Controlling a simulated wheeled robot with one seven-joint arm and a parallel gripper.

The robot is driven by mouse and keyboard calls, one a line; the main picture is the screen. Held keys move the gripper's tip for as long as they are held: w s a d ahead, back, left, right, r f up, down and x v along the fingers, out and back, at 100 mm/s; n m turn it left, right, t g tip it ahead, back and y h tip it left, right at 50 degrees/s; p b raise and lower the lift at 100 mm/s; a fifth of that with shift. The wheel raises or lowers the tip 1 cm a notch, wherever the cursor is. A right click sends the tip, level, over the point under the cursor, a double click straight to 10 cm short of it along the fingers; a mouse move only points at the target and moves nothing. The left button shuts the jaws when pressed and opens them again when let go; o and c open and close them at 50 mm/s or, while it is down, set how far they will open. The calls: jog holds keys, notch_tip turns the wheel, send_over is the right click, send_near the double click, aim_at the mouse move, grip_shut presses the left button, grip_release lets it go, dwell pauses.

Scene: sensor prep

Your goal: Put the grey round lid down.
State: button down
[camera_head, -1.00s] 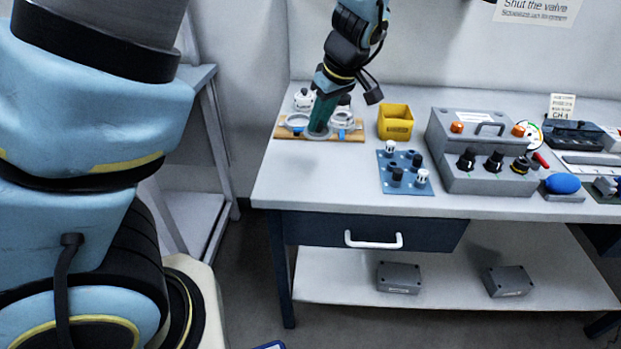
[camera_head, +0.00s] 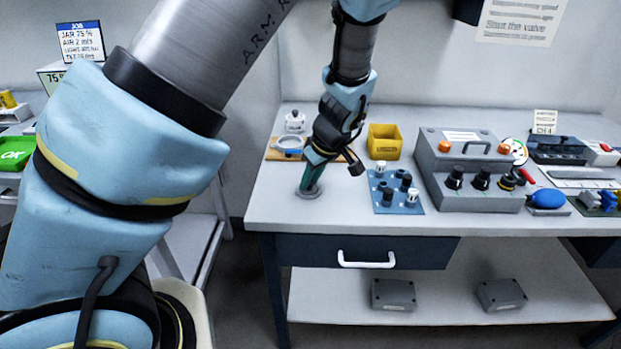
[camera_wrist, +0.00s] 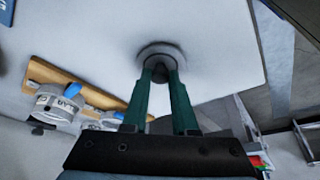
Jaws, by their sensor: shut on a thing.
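The grey round lid (camera_head: 308,192) is at the tips of my gripper (camera_head: 311,184), low over the left front part of the white table top (camera_head: 270,205). In the wrist view the lid (camera_wrist: 161,50) lies flat beyond my green fingers (camera_wrist: 160,88), which are closed on its middle. I cannot tell whether the lid touches the table. The fingers hide part of the lid.
A wooden board (camera_head: 277,154) with jars, one with a blue clip (camera_head: 292,152), stands behind my gripper. A blue panel with knobs (camera_head: 405,205) lies to the right. A yellow bin (camera_head: 384,142) stands behind the panel. The table around the lid is clear.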

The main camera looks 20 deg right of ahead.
jog(key=c, duration=1.2)
grip_release()
jog(key=shift+f, duration=0.15)
jog(key=o, duration=0.5)
jog(key=b+v, duration=0.1)
jog(key=v, duration=1.1)
jog(key=shift+r+b, duration=0.25)
jog(key=shift+b, duration=0.1)
jog(key=a+f+m+g+h, duration=0.1)
jog(key=a+m, duration=0.4)
jog(key=a, duration=2.7)
jog(key=shift+w+f+g+h, duration=0.2)
jog(key=shift+w+g+h, duration=0.25)
jog(key=shift+g, duration=0.45)
